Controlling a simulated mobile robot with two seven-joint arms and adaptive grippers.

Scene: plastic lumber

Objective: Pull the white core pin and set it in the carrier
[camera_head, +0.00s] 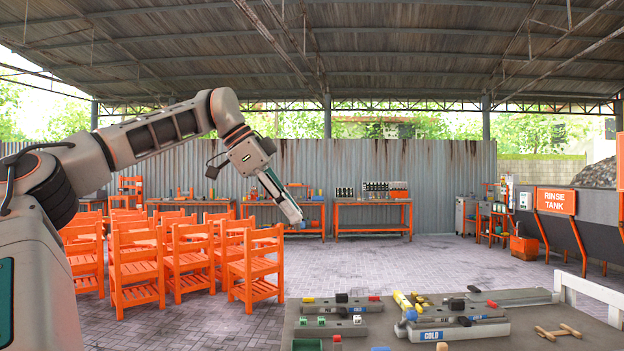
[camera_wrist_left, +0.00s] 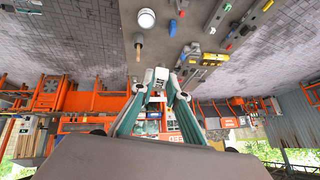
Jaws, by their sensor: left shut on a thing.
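My left gripper (camera_head: 294,214) is in the air to the left of the work table, pointing down and right. In the left wrist view its fingers (camera_wrist_left: 162,84) are closed on a small white piece that looks like the white core pin, mostly hidden between the pale fingertips. On the table, a grey block labelled COLD (camera_head: 470,331) holds a yellow part and a blue part. I cannot tell which thing is the carrier. My right gripper is not in view.
The grey table (camera_head: 385,319) bears several grey bars and a wooden piece (camera_head: 558,331). In the left wrist view a round white-topped thing (camera_wrist_left: 146,18) and a brown handle (camera_wrist_left: 138,46) show near its edge. Orange chairs (camera_head: 190,255) stand beyond on the left.

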